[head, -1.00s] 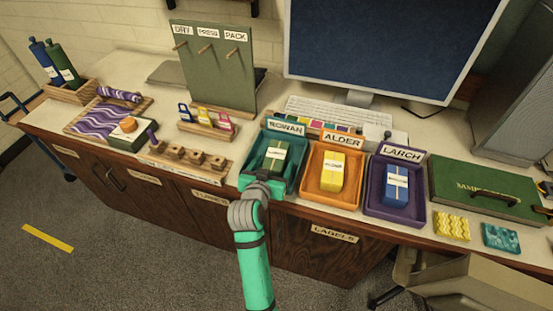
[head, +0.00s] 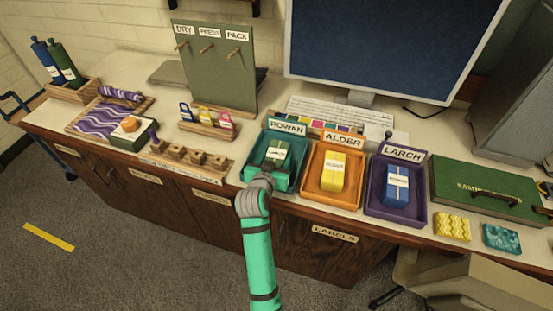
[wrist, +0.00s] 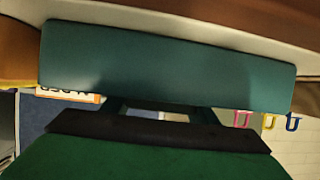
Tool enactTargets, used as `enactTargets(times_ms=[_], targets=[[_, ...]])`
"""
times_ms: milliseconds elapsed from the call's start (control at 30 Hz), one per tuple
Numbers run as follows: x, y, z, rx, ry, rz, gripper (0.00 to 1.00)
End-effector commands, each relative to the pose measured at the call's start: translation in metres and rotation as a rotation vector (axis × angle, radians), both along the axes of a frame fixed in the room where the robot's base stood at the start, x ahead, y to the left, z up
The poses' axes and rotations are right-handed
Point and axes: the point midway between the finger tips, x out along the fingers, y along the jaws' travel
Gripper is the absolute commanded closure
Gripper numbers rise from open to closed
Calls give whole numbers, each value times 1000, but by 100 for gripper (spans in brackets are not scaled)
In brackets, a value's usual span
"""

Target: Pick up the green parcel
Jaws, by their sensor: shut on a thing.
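The green parcel (head: 276,148) has a pale label and shows at the teal ROWAN tray (head: 253,155) in the head view. My gripper (head: 268,178) is at the tray's front side, shut on the green parcel, and hides the parcel's near end. I cannot tell clearly how far the parcel is above the tray floor. In the wrist view a teal wall (wrist: 165,65), which looks like the tray's, crosses the upper part. A green surface with a dark edge fills the bottom, very close; the fingertips do not show clearly there.
The orange ALDER tray (head: 312,180) with a yellow parcel and the purple LARCH tray (head: 375,195) with a blue parcel stand to the right. Wooden blocks (head: 185,155) and a tag rack (head: 207,128) are to the left. The monitor (head: 390,50) stands behind.

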Motion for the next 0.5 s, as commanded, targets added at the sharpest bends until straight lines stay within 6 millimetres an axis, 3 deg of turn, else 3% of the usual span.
enactTargets(times_ms=[267,500], targets=[[0,-2,8,0,-4,-3,79],[-4,-5,39,1,-5,-4,79]])
